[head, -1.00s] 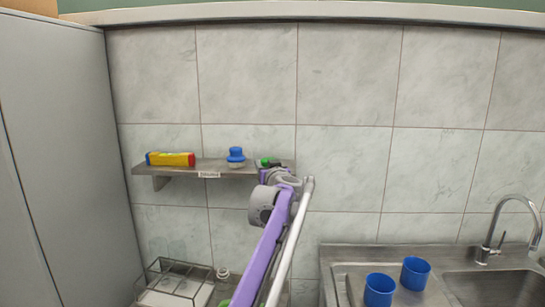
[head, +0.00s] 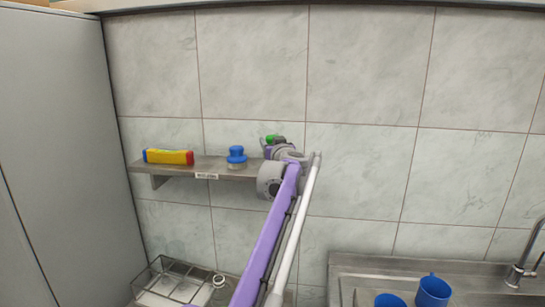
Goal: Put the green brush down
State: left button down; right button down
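The green brush (head: 270,139) shows as a small green piece at the tip of my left gripper (head: 268,150), above the right end of the wall shelf (head: 225,171). The gripper appears shut on it. The fingertips are small and partly hidden by the wrist, so the grip itself is hard to see. The brush looks raised off the shelf board. My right gripper is not in view.
A yellow, red and blue packet (head: 168,157) and a blue-topped brush (head: 236,156) stand on the shelf. A wire rack (head: 172,283) is below. Blue mugs (head: 432,291) stand by the sink at right. A grey cabinet (head: 60,160) bounds the left.

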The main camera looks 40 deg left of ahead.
pick_arm(q)
jog(key=shift+f, duration=1.95)
jog(key=shift+w, duration=0.1)
jog(key=shift+f, duration=0.2)
jog(key=c, duration=0.6)
grip_release()
jog(key=o, duration=0.3)
jog(key=shift+o, duration=0.2)
jog(key=shift+r, duration=0.1)
